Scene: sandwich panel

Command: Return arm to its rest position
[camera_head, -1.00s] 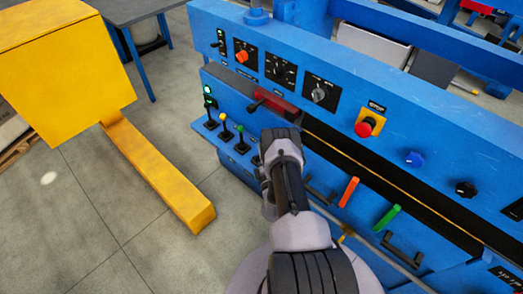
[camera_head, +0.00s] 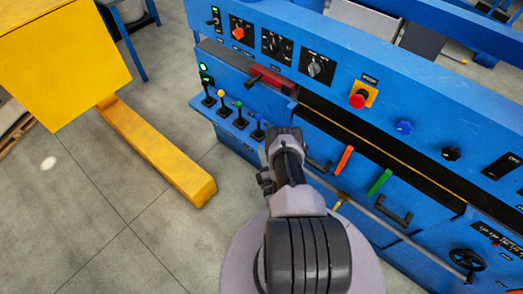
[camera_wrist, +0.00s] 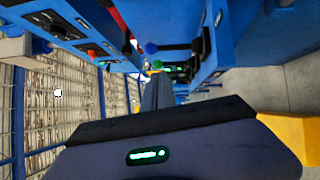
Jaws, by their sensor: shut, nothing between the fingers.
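My arm rises from the bottom centre of the head view in front of the blue panel (camera_head: 365,125). The arm's end is by the row of small levers (camera_head: 238,118), with the blue-topped lever (camera_head: 258,128) just left of it in the picture. The fingers are hidden or too small to make out in the head view. In the wrist view my gripper (camera_wrist: 157,90) shows as a dark body with a green light and shut, narrow fingers pointing away. Nothing is held. I cannot tell the exact gap between the arm and the panel.
The panel carries a red emergency button (camera_head: 358,100), an orange handle (camera_head: 344,160), a green handle (camera_head: 380,181) and a handwheel (camera_head: 468,260). A yellow box (camera_head: 62,60) with a yellow beam (camera_head: 160,155) stands to the left. Grey floor (camera_head: 90,195) between is clear.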

